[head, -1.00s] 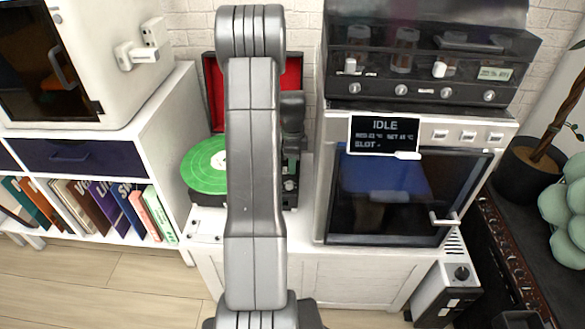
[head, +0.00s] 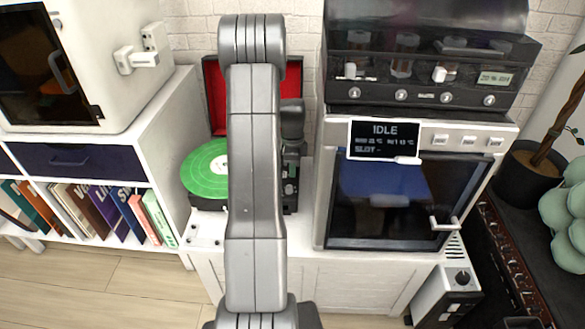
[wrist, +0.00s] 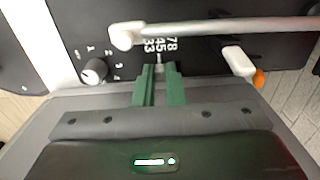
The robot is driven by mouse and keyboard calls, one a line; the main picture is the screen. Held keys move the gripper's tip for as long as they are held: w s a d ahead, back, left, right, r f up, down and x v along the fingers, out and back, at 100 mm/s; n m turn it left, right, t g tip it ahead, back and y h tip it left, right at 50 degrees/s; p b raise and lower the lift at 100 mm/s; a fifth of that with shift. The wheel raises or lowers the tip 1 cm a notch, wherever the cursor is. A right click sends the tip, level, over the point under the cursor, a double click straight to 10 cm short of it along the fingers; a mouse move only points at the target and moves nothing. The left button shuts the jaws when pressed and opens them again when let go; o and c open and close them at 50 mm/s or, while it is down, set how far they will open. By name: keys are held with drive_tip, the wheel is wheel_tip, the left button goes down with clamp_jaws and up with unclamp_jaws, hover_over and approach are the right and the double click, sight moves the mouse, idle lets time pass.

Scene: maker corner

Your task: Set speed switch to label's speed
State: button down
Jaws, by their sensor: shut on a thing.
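The record player (head: 207,204) stands on the white cabinet with its red-lined lid open. A green record (head: 203,172) lies on it; its pale centre label is mostly hidden by my arm, and no text can be read. In the wrist view, the speed switch (wrist: 159,69) sits below the printed white marks 33, 45 and 78 (wrist: 159,45). My gripper (wrist: 160,72) has its green fingers closed around the switch, close to the middle mark; its exact setting is hard to tell. In the head view my arm hides most of the switch area.
In the wrist view, a silver tonearm (wrist: 220,28) crosses just beyond the fingertips. A round knob (wrist: 95,71) marked 1 to 4 is at left, and a white lever (wrist: 238,62) is at right. An oven-like machine (head: 395,205) stands close to the right of the player.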

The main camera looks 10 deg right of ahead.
drive_tip(key=shift+w, duration=0.25)
drive_tip(key=c, duration=1.5)
unclamp_jaws()
drive_tip(key=shift+s, duration=0.1)
drive_tip(key=shift+r, duration=0.1)
wheel_tip(320, 180, up, 14)
drive_tip(key=p, duration=0.2)
drive_tip(key=shift+p, duration=0.3)
drive_tip(key=shift+f, duration=0.3)
